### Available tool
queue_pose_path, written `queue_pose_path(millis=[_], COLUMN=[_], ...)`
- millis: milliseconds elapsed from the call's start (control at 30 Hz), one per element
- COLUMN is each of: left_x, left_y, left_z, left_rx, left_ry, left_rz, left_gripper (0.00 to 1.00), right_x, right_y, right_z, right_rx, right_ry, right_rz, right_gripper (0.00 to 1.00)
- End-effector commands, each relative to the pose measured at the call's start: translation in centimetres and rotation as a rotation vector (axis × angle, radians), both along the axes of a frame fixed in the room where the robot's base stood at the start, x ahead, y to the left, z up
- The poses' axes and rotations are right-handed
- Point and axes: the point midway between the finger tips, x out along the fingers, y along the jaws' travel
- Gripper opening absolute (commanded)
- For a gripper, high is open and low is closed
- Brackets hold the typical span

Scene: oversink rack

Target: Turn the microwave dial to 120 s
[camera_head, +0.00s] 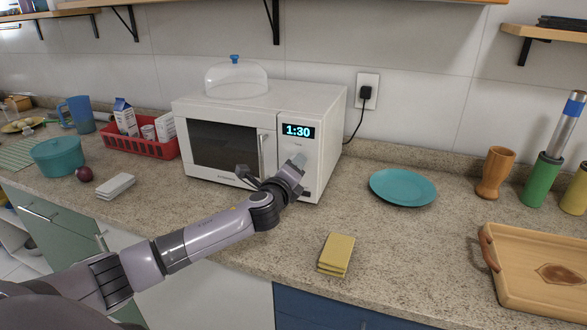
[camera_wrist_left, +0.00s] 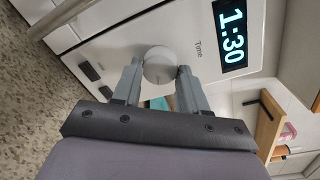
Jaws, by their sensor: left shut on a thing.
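The white microwave (camera_head: 228,142) stands on the counter against the wall with its door closed. Its display (camera_head: 298,131) reads 1:30, and the same display shows in the left wrist view (camera_wrist_left: 231,36). My left gripper (camera_head: 296,164) reaches the lower right of the microwave's front panel. In the left wrist view my left gripper (camera_wrist_left: 160,72) has its two fingers on either side of the round, light dial (camera_wrist_left: 159,62), shut on it. The dial is hidden behind my gripper in the head view. My right gripper is not in view.
A red basket (camera_head: 143,146) with cartons stands left. A glass dome (camera_head: 236,80) sits on the microwave.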

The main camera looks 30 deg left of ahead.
Motion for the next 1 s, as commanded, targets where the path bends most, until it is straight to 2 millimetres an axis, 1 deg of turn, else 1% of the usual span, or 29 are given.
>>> queue_pose_path(millis=[100,300,833,867,900,933,1000], left_x=[-0.01,-0.02,-0.02,-0.02,-0.02,-0.02,-0.02], left_y=[-0.06,-0.05,-0.06,-0.06,-0.06,-0.06,-0.05], left_z=[-0.12,-0.12,-0.16,-0.16,-0.16,-0.16,-0.15], left_rx=[0.057,0.116,0.139,0.139,0.139,0.138,0.138], left_ry=[0.015,0.030,0.035,0.035,0.035,0.035,0.035], left_rz=[0.000,0.000,-0.001,-0.001,-0.001,-0.001,-0.001], left_gripper=[0.12,0.12,0.12,0.46,0.59,0.68,0.68], right_x=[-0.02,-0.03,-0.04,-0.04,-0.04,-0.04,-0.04], right_y=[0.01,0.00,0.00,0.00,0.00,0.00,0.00], right_z=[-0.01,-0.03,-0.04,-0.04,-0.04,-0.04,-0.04], right_rx=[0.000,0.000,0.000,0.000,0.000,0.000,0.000], right_ry=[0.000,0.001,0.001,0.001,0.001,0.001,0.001], right_rz=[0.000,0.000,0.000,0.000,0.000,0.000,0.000], right_gripper=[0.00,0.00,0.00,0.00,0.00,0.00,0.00])
